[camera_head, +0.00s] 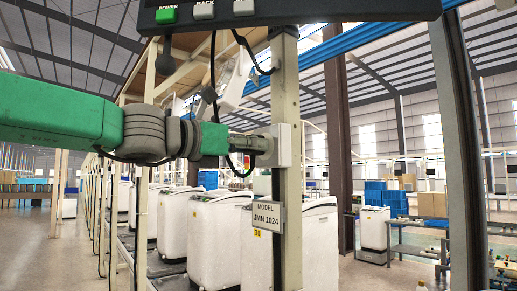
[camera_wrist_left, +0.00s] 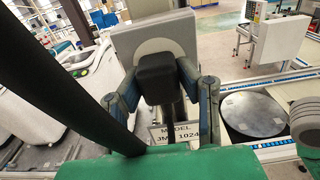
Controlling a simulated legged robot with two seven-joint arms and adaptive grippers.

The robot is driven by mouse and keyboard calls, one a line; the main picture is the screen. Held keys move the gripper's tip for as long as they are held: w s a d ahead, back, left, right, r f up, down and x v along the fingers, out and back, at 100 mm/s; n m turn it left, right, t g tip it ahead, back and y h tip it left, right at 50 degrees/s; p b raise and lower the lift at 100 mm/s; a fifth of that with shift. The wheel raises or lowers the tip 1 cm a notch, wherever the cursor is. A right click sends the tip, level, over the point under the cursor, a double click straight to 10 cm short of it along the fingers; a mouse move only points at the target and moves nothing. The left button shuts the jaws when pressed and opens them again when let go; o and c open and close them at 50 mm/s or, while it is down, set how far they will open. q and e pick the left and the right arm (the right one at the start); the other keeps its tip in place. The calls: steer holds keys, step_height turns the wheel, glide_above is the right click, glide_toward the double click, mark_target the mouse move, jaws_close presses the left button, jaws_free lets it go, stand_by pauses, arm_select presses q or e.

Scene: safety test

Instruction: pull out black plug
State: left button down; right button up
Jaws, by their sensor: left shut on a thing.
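The black plug (camera_wrist_left: 157,80) sits in front of a light grey square socket box (camera_wrist_left: 150,38) in the left wrist view. My left gripper (camera_wrist_left: 160,84) is shut on the plug, one finger on each side. In the head view my green left arm reaches in from the left. Its gripper (camera_head: 258,145) is at the socket box (camera_head: 284,145) on the upright cream post (camera_head: 287,85). The plug is hard to make out there behind the fingers. Whether its prongs are still inside the socket cannot be seen. My right gripper is not in view.
A dark panel (camera_head: 330,10) with buttons overhangs the post top, with black cables (camera_head: 213,65) hanging near my arm. A model sign (camera_head: 266,217) is on the post. White appliances (camera_head: 216,240) stand behind. A round dark plate (camera_wrist_left: 254,113) lies right in the wrist view.

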arm_select(q)
steer(key=shift+v, duration=2.6)
